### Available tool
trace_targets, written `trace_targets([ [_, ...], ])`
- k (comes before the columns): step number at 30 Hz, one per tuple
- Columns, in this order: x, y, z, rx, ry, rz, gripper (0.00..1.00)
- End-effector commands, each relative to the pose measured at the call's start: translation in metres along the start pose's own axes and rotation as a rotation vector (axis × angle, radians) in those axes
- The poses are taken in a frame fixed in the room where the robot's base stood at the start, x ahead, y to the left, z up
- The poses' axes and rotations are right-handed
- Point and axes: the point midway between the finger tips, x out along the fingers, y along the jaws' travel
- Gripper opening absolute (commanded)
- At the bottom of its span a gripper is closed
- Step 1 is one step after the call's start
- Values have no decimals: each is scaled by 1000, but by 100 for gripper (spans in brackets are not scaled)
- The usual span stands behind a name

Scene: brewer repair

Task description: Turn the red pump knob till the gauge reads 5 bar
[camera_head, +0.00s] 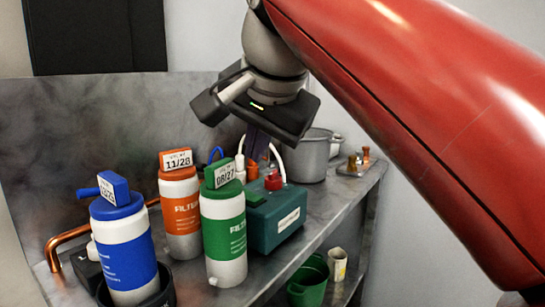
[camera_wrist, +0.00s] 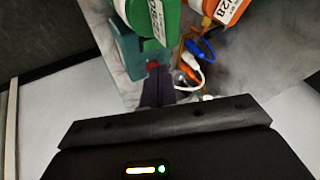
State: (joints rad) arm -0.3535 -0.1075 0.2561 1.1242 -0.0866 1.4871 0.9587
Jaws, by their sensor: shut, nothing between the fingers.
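The red knob (camera_head: 273,182) sits on top of the teal pump box (camera_head: 280,222), which stands on the grey shelf behind the green-labelled bottle. In the wrist view the red knob (camera_wrist: 152,65) shows small, just beyond my fingertips. My gripper (camera_head: 256,150) points down above the back of the pump box, close to the knob; its dark fingers (camera_wrist: 158,82) are shut and empty. I cannot tell whether the fingertips touch the knob. I cannot make out a gauge face or any reading in either view.
Green (camera_head: 223,235), orange (camera_head: 181,215) and blue (camera_head: 124,245) labelled bottles stand left of the pump. Blue and white hoses (camera_wrist: 202,50) run close to my fingers. A grey pot (camera_head: 312,158) stands behind at right. A green bucket (camera_head: 308,282) is on a lower level.

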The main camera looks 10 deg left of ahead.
Motion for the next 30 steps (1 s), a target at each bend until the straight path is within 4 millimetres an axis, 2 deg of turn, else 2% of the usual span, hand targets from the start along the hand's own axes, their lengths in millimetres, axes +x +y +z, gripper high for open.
trace_targets([
  [5,-7,3,-4,-7,-11,1,0],
  [13,-7,66,-59,-121,-80,-54,0],
  [16,-10,81,-71,-158,-89,-79,0],
  [19,-8,86,-75,-176,-92,-91,0],
  [23,7,86,-72,-180,-94,-92,0],
  [30,57,81,-67,-178,-95,-92,0],
])
